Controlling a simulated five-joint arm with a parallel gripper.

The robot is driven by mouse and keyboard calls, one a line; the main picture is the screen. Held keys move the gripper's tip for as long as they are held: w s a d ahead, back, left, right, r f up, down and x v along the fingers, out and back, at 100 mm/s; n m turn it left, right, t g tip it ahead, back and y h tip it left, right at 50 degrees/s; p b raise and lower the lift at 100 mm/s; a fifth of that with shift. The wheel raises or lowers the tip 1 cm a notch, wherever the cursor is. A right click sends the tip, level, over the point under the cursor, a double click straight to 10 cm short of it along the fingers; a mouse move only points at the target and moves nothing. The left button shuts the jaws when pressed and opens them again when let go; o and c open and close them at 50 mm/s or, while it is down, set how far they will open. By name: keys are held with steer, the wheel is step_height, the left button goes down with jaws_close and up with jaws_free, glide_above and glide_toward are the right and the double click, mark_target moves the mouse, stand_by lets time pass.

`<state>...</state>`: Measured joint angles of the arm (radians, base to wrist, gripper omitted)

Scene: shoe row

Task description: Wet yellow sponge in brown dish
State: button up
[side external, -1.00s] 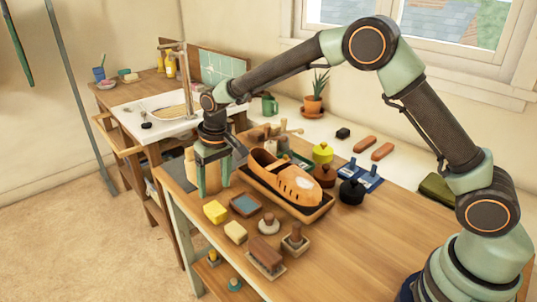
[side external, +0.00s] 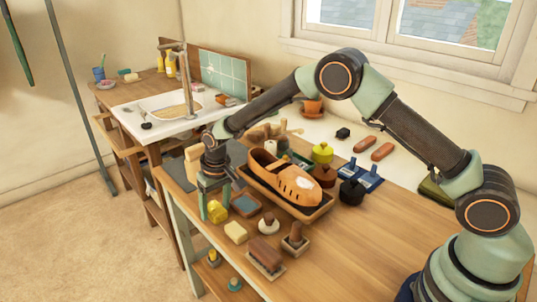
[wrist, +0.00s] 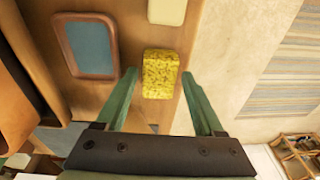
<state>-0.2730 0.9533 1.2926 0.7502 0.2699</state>
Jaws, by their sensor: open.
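The yellow sponge (side external: 218,211) lies on the wooden table near its left edge. In the wrist view the sponge (wrist: 160,72) shows a speckled, porous top. My gripper (side external: 213,207) is low at the sponge and open. In the wrist view one fingertip of my gripper (wrist: 160,77) is on each side of the sponge, with a gap visible on both sides. The brown dish (side external: 234,212), with a flat blue-grey surface inside, sits just right of the sponge. In the wrist view the brown dish (wrist: 58,45) is left of the fingers.
A paler yellow block (side external: 235,231) lies in front of the sponge. A tray (side external: 318,213) holding an orange-brown shoe (side external: 285,181) stands behind the dish. Brushes (side external: 265,254) and small stamps are at the front. The sink (side external: 165,108) is at the back left.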

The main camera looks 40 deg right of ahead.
mark_target(216, 209)
steer(key=shift+c, duration=0.3)
jaws_close()
steer(key=shift+r, duration=0.1)
steer(key=shift+r, duration=2.9)
